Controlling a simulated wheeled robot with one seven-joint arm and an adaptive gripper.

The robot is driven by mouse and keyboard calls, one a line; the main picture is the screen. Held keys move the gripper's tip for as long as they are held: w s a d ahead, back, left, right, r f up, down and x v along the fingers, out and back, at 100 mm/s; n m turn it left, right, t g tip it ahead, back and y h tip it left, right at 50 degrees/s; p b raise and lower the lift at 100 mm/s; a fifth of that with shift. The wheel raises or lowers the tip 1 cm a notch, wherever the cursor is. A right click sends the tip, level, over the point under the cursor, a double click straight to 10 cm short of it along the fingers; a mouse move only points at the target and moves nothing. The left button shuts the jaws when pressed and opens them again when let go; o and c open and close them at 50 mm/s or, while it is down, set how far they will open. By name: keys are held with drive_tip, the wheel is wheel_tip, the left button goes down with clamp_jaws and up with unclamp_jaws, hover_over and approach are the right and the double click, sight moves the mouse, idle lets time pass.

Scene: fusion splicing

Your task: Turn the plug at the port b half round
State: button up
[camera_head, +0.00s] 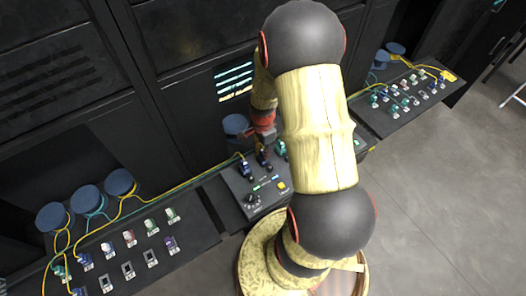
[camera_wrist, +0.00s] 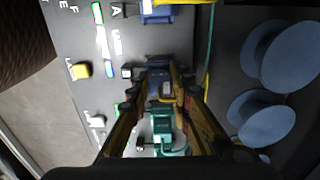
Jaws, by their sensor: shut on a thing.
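My gripper (camera_wrist: 166,88) is shut on a blue plug (camera_wrist: 160,78) in the middle of the row of ports in the wrist view, with one finger on each side of it. The fingers hide much of the plug and its port, and the port's label cannot be read. In the head view my gripper (camera_head: 263,148) points down at the dark console (camera_head: 234,186), and the arm hides part of it. Another blue plug (camera_wrist: 158,10) sits by the label A. A green plug (camera_wrist: 162,125) sits on the other side of the held one.
A yellow button (camera_wrist: 80,70) and lit strips lie beside the ports. A knob (camera_head: 252,200) stands at the console's front. Blue spools (camera_wrist: 262,118) and a yellow and a green cable run close to the fingers. A left tray (camera_head: 190,243) and right tray (camera_head: 380,126) hold several connectors.

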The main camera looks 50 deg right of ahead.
drive_tip(key=o, duration=1)
drive_tip(key=shift+r, duration=0.15)
wheel_tip(320, 180, up, 12)
drive_tip(key=shift+f, duration=0.1)
idle(0.3)
drive_tip(key=s+a+r+n+t+b, duration=0.2)
drive_tip(key=a+n+b, duration=0.3)
drive_tip(key=a+n, duration=0.2)
drive_tip(key=s+a+r+n+t+b, duration=0.1)
drive_tip(key=s+a+r+n+b, duration=0.2)
drive_tip(key=a+n, duration=0.4)
drive_tip(key=s+a+r+n+t+b, duration=0.2)
drive_tip(key=a+r+n+b, duration=0.1)
drive_tip(key=a+n+b, duration=0.3)
drive_tip(key=shift+s+a+n+t+b, duration=0.15)
drive_tip(key=shift+a+n+b, duration=0.05)
drive_tip(key=shift+a, duration=0.5)
drive_tip(key=shift+s+a+n+t+b, duration=0.1)
drive_tip(key=shift+a+n+t+b, duration=0.1)
drive_tip(key=shift+a, duration=0.45)
